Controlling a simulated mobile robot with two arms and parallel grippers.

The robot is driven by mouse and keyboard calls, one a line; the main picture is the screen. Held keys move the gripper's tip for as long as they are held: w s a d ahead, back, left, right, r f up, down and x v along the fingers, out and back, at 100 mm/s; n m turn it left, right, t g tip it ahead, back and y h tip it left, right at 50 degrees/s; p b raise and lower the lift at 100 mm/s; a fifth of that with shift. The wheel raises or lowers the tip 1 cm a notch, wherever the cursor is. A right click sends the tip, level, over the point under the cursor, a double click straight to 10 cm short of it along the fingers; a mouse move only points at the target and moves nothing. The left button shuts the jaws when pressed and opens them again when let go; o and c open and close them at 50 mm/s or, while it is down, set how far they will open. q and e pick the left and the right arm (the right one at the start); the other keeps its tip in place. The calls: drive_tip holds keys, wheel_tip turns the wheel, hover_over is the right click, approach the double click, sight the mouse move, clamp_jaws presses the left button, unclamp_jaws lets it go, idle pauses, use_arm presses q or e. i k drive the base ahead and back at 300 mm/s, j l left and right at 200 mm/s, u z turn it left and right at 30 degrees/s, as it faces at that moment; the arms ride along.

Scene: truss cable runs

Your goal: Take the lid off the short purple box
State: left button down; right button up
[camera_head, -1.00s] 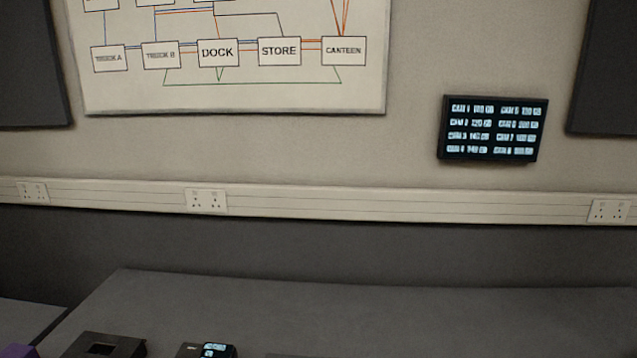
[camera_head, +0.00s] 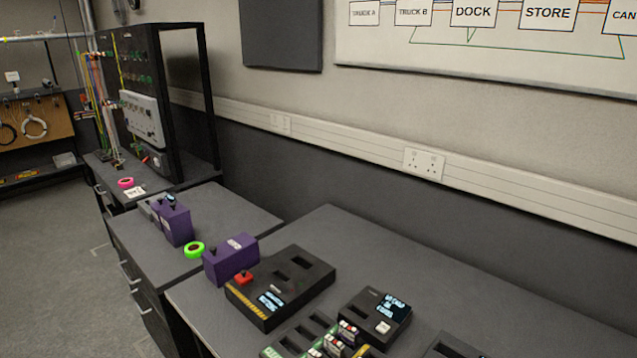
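Two purple boxes stand on the grey benches at left of centre in the head view. One purple box (camera_head: 173,222) stands further back, with small dark and grey items at its top and left side. The other purple box (camera_head: 231,260) is nearer, with a pale label on its top and a dark knob-like part at its left. I cannot tell for sure which is the short one, and no separate lid can be made out on either. Neither of my grippers is in view.
A green tape roll (camera_head: 194,250) lies between the boxes. A black device with a red button (camera_head: 280,287) sits right of the nearer box. Smaller black devices (camera_head: 376,318) stand in front right. A black rack (camera_head: 160,95) stands behind left. Floor (camera_head: 50,260) is clear at left.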

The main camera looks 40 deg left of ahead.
sight(161, 203)
drive_tip(key=u, duration=2.15)
drive_tip(key=i+j+z, duration=0.1)
drive_tip(key=z, duration=0.3)
drive_tip(key=i+j+z, duration=0.1)
drive_tip(key=z, duration=0.35)
drive_tip(key=j+z, duration=0.15)
drive_tip(key=z, duration=0.25)
drive_tip(key=i+j+z, duration=0.25)
drive_tip(key=j+z, duration=0.25)
drive_tip(key=j, duration=0.85)
drive_tip(key=j+z, duration=0.5)
drive_tip(key=j, duration=0.85)
